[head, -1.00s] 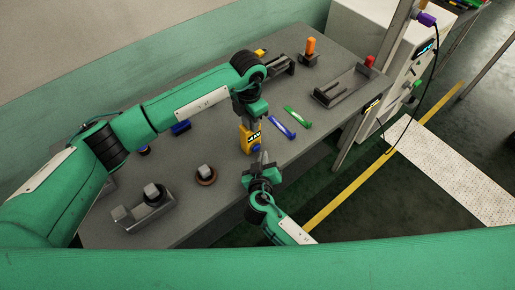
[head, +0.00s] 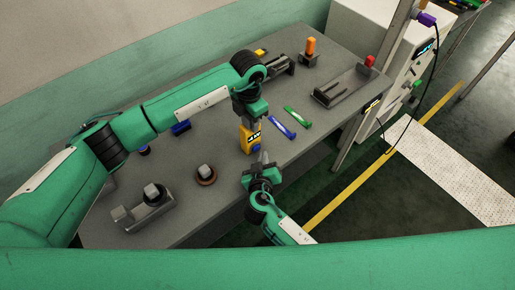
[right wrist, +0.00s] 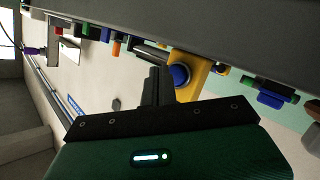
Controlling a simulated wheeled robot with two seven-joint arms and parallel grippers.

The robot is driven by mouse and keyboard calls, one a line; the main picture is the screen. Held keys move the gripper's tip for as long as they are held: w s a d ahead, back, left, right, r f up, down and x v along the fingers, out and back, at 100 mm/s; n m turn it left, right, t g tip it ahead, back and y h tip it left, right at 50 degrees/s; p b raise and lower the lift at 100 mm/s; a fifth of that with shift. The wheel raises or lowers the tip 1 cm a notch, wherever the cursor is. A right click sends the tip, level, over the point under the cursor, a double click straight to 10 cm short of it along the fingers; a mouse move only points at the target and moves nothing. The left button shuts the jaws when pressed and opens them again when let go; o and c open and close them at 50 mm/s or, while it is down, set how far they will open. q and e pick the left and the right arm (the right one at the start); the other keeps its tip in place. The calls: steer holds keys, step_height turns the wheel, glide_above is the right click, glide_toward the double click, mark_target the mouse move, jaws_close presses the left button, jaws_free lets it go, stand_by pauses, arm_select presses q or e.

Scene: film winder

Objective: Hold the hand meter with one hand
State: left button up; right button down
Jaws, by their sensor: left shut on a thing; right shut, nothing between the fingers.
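The hand meter (head: 250,138) is a yellow block with a dark display and a blue knob at its lower end. My left gripper (head: 248,120) is shut on its upper end from above and holds it at the front part of the grey table. In the right wrist view the hand meter (right wrist: 197,78) shows yellow with its round blue knob facing the camera. My right gripper (head: 264,158) is shut and empty, just below and right of the knob. In the right wrist view its dark fingers (right wrist: 158,85) lie close beside the knob; I cannot tell whether they touch.
A blue marker-like piece (head: 282,127) and a green one (head: 298,117) lie right of the meter. The table's front edge is close to my right gripper.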

steer(key=shift+w, duration=0.1)
steer(key=shift+w+a, duration=0.25)
steer(key=shift+w+a, duration=0.3)
steer(key=shift+w, duration=0.1)
stand_by(0.8)
stand_by(0.4)
steer(key=shift+s+d, duration=0.6)
steer(key=shift+s, duration=0.2)
steer(key=shift+s+d, duration=0.75)
steer(key=shift+s, duration=0.3)
steer(key=shift+s+d, duration=0.7)
steer(key=shift+s, duration=0.3)
arm_select(q)
steer(key=o, duration=1)
